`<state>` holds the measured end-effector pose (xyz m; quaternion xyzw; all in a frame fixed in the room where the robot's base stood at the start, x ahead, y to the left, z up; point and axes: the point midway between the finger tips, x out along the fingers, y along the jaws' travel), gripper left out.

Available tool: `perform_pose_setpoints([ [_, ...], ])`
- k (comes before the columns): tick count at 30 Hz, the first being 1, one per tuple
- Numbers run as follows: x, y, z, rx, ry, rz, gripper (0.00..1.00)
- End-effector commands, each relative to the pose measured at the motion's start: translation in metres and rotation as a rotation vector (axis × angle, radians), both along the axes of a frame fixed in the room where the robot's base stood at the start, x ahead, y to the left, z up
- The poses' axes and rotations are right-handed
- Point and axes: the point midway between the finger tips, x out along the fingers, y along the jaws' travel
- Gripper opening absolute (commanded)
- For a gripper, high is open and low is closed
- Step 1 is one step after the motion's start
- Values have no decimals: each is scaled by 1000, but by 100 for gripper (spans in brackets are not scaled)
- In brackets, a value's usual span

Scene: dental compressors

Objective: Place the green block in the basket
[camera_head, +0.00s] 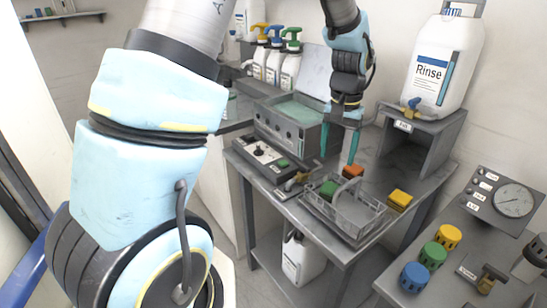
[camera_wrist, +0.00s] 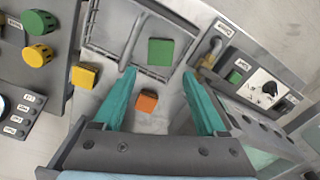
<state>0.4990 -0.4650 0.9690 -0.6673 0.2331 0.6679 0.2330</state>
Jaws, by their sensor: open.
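The green block (camera_head: 328,188) sits inside the wire basket (camera_head: 352,228), at the end nearer my gripper. In the wrist view the green block (camera_wrist: 160,52) shows within the rim of the basket (camera_wrist: 104,48), to the right of its raised handle. My gripper (camera_head: 338,160) hangs above the table, behind the basket in the head view, with its teal fingers pointing down. In the wrist view my gripper (camera_wrist: 159,76) has its fingers wide apart with nothing held between them. The green block is clear of both fingers.
An orange block (camera_wrist: 146,101) lies outside the basket, below the gap between the fingers. A yellow block (camera_head: 399,200) lies right of the basket. A control box (camera_head: 286,128), a switch panel (camera_head: 262,156) and a stand with a Rinse jug (camera_head: 441,65) border the space.

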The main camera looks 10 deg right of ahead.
Motion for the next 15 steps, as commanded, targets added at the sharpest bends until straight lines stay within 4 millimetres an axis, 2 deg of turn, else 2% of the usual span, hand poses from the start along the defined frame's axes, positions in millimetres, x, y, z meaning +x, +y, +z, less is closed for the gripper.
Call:
perform_pose_setpoints([
  [2, 2, 6, 1, -2, -2, 10, 74],
  [5, 10, 34, 6, -9, -12, 58, 74],
  [8, 19, 87, 14, -18, -29, 147, 74],
  [10, 19, 131, 20, -28, -45, 225, 74],
  [12, 14, 175, 23, -37, -63, 302, 74],
  [15, 0, 228, 27, -45, -88, 404, 74],
])
